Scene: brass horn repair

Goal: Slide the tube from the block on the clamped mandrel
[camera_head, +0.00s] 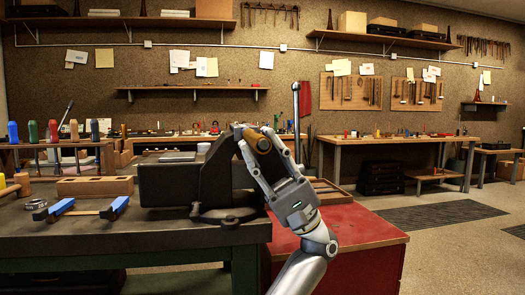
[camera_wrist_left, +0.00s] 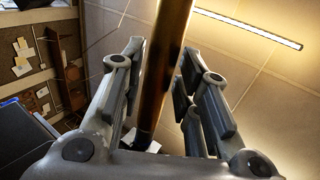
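A brass tube (camera_head: 258,141) is at the upper end of the dark vise (camera_head: 215,172) at the bench corner, foreshortened toward me. My left gripper (camera_head: 260,146) is around the tube, one finger on each side. In the left wrist view the tube (camera_wrist_left: 165,70) runs lengthwise between the fingers, with narrow gaps beside it; the fingers look open, though contact is hard to judge. The mandrel cannot be told apart here, so I cannot tell whether the tube is on it. A wooden block (camera_head: 95,187) lies on the left bench. My right gripper is not in view.
The dark bench top (camera_head: 60,235) holds a blue-ended tool (camera_head: 62,207), a metal ring (camera_head: 36,203) and a rack of colored-handled tools (camera_head: 52,145). A red cabinet (camera_head: 350,240) stands right of the bench. Open floor (camera_head: 450,255) lies farther right.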

